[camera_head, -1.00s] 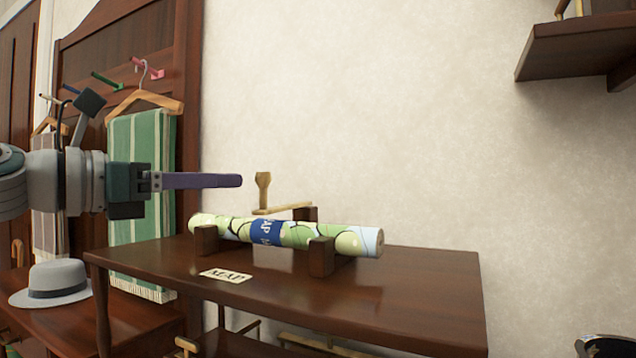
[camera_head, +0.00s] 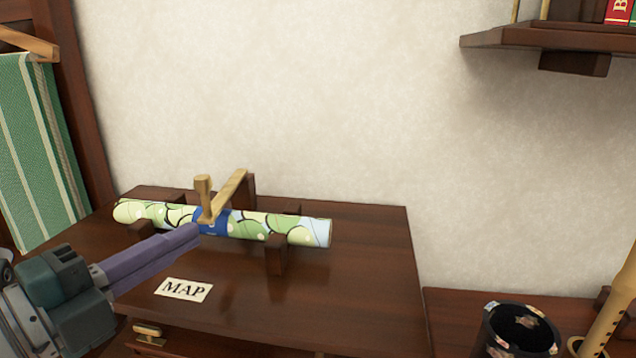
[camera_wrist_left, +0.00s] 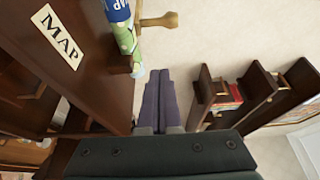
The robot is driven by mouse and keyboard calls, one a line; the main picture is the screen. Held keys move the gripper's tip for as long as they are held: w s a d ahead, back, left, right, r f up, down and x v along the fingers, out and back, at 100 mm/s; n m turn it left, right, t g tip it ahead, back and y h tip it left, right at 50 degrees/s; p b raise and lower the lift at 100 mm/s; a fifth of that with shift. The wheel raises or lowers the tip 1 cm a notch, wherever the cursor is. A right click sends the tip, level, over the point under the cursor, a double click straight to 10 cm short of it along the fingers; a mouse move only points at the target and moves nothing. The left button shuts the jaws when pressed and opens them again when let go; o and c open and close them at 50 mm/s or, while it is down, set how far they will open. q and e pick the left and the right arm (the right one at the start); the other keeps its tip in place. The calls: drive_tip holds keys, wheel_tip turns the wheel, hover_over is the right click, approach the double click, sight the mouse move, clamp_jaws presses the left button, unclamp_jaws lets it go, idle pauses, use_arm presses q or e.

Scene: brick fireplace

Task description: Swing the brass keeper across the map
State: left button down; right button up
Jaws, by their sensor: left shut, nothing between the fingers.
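The rolled map (camera_head: 275,226), green and pale with a blue band, lies in a dark wooden cradle (camera_head: 276,256) on the table. The brass keeper (camera_head: 230,192) runs from a rear wooden post forward across the map near the blue band, its upright knob (camera_head: 203,186) at the front end. My left gripper (camera_head: 192,237) is shut and empty, its purple fingers just in front of the map beside the keeper's free end; I cannot tell whether they touch. The left wrist view shows the fingers (camera_wrist_left: 158,82) together, with the keeper (camera_wrist_left: 158,20) and the map's end (camera_wrist_left: 124,36) above them.
A MAP label (camera_head: 184,289) lies on the table (camera_head: 350,285) in front of the cradle. A green striped cloth (camera_head: 38,150) hangs at left. A dark cup (camera_head: 518,332) and a flute-like stick (camera_head: 612,305) stand lower right. A wall shelf (camera_head: 550,40) is at upper right.

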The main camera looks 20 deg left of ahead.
sight(202, 199)
use_arm(q)
drive_tip(key=w+d, duration=0.1)
drive_tip(key=w, duration=0.7)
drive_tip(key=shift+s+a+p, duration=0.25)
drive_tip(key=shift+a+p, duration=0.05)
drive_tip(key=shift+a, duration=0.6)
drive_tip(key=shift+s+a+p, duration=0.2)
drive_tip(key=shift+a+p, duration=0.05)
drive_tip(key=shift+a, duration=0.65)
drive_tip(key=a, duration=0.2)
drive_tip(key=shift+s+a, duration=0.4)
